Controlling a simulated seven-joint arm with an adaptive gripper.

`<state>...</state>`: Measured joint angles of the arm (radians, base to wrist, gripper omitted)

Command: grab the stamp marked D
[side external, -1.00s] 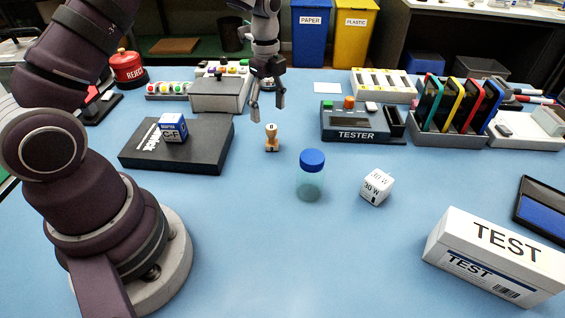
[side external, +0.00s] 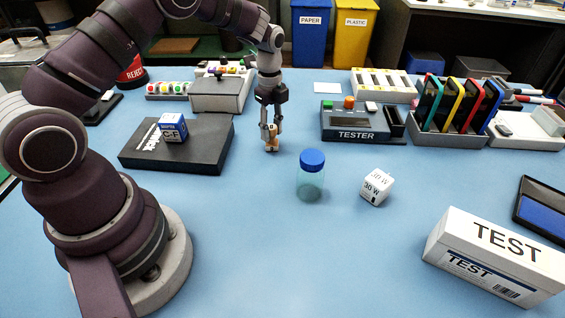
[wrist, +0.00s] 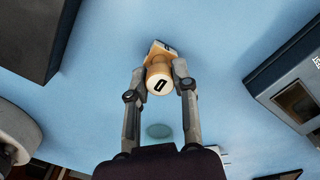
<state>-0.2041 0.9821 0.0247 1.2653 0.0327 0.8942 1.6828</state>
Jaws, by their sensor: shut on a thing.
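The stamp marked D (side external: 272,146) is a small light-wood stamp standing on the blue table, left of the tester. In the wrist view the stamp (wrist: 158,82) shows its round top with a black D, between the two fingers. My gripper (side external: 270,131) has come down over it from above, and its fingers (wrist: 159,77) are shut on the stamp's sides. The fingers hide part of the stamp in the side view. Whether its base touches the table is hard to tell.
A clear jar with a blue lid (side external: 312,160) and a white cube (side external: 376,187) stand in front to the right. A black box (side external: 205,150) with a C-F cube (side external: 173,128) lies left. The tester (side external: 355,122) is right. The front middle table is clear.

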